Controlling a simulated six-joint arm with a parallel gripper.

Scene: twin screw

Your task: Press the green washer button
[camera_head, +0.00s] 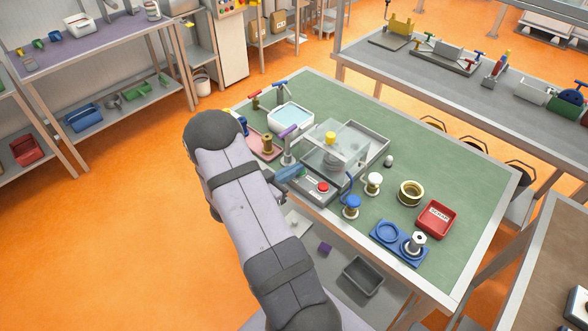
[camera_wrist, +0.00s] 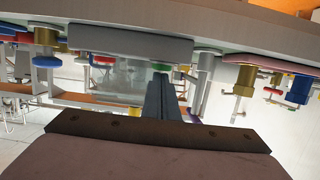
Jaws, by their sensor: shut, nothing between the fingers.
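The green washer button (camera_wrist: 157,68) shows as a small green spot under the grey control box (camera_wrist: 130,42) in the wrist view, where the scene appears upside down. My gripper (camera_wrist: 161,82) is shut and empty, its fingers pointing at the green button with the tips very close to it. I cannot tell whether they touch. In the head view the control box has a red button (camera_head: 322,187) on its right part; the green button is not clearly visible there, near my fingers. The red button also shows in the wrist view (camera_wrist: 103,60), beside the green one.
A clear washer chamber with a yellow knob (camera_head: 331,137) stands behind the control box. A blue-handled part (camera_head: 351,207), a white-topped spool (camera_head: 373,183) and a brass ring (camera_head: 410,192) stand to the right. A water basin (camera_head: 290,117) is at the back left.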

